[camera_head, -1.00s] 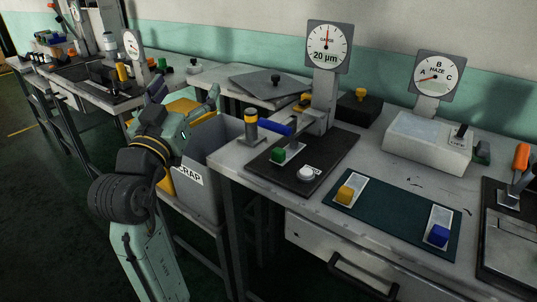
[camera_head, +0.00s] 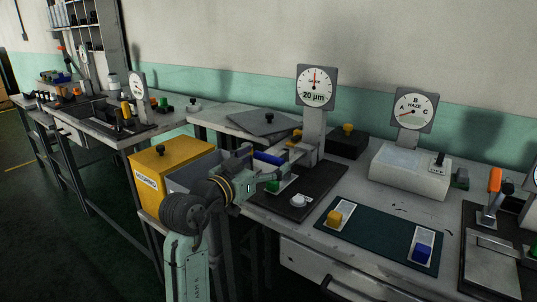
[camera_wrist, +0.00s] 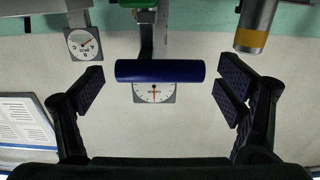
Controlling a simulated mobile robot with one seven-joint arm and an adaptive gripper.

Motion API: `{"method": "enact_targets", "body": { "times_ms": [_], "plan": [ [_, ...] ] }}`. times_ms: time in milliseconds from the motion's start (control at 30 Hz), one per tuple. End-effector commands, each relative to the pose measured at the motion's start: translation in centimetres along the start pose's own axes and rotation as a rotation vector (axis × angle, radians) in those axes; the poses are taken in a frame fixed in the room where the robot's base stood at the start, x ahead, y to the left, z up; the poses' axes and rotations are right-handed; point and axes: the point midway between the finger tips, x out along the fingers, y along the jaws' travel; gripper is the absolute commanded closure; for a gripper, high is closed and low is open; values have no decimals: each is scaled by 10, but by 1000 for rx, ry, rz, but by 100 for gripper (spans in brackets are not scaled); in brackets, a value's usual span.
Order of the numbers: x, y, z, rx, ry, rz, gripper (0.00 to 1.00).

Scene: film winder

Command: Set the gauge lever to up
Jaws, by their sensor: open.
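The gauge lever, with its dark blue cylinder handle (camera_head: 268,158), sits at the gauge stand (camera_head: 314,125) on the black base plate (camera_head: 318,190). In the wrist view the blue handle (camera_wrist: 160,71) lies crosswise between the fingers of my gripper (camera_wrist: 160,90), with clear gaps to both fingers. In the head view my gripper (camera_head: 272,170) is right by the handle and partly covers the lever area. My gripper is open and holds nothing. The gauge dial (camera_head: 317,78) reads 20 µm below its face; it also shows behind the handle in the wrist view (camera_wrist: 154,93).
A green button (camera_head: 275,186) and a white button (camera_head: 298,201) are on the base plate near my gripper. A yellow-banded post (camera_wrist: 250,35) stands close to the right finger in the wrist view. A yellow bin (camera_head: 165,175) stands left, a grey box (camera_head: 410,170) right.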

Motion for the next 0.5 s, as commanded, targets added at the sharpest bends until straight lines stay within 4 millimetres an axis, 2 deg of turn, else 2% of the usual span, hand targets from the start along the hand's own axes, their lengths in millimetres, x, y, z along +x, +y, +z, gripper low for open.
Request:
{"method": "enact_targets", "body": {
  "times_ms": [200, 500],
  "plan": [
    [18, 0, -1, 0, 1, -1, 13],
    [20, 0, 0, 0, 1, -1, 14]
  ]
}}
